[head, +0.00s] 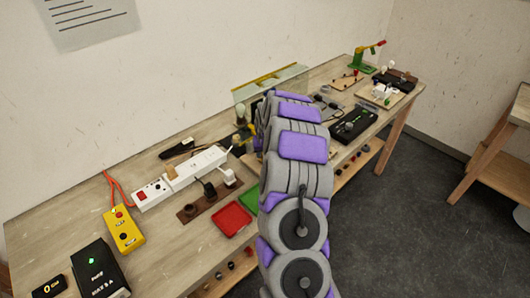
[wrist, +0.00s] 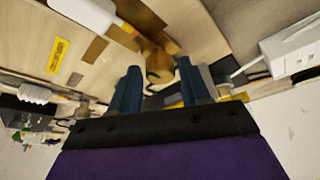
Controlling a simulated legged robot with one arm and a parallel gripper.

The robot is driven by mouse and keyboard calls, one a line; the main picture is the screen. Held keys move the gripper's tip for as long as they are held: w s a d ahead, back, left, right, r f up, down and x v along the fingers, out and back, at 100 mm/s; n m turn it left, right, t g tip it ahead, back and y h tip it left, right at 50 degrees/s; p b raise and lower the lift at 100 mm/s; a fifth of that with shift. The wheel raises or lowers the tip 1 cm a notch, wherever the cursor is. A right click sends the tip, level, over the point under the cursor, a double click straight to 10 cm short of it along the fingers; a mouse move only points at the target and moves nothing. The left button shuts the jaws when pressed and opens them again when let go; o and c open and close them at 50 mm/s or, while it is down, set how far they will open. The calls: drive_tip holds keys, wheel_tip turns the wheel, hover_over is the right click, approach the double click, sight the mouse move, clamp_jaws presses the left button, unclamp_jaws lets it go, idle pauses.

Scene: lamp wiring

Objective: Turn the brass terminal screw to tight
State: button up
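In the wrist view my gripper (wrist: 157,76) has its two blue fingers spread apart. A brass-coloured rounded part (wrist: 160,66) shows between and beyond the fingertips; I cannot tell whether it is the terminal screw or a larger lamp fitting. No finger is clearly touching it. In the head view my grey and purple arm reaches over the bench and hides the gripper and the work spot. A small lamp-like piece with a pale bulb (head: 240,110) stands just left of the arm there. The screw itself cannot be made out in the head view.
A white power strip (head: 196,168), a red tray (head: 231,219) and a yellow box (head: 123,230) lie on the wooden bench (head: 60,222) left of the arm. A black case (head: 354,125) lies to the right. In the wrist view a white block (wrist: 292,45) is at right.

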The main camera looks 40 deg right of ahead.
drive_tip(key=shift+o, duration=0.9)
drive_tip(key=shift+r, duration=0.2)
drive_tip(key=p+v, duration=0.2)
drive_tip(key=v, duration=1.5)
drive_tip(key=shift+a, duration=0.1)
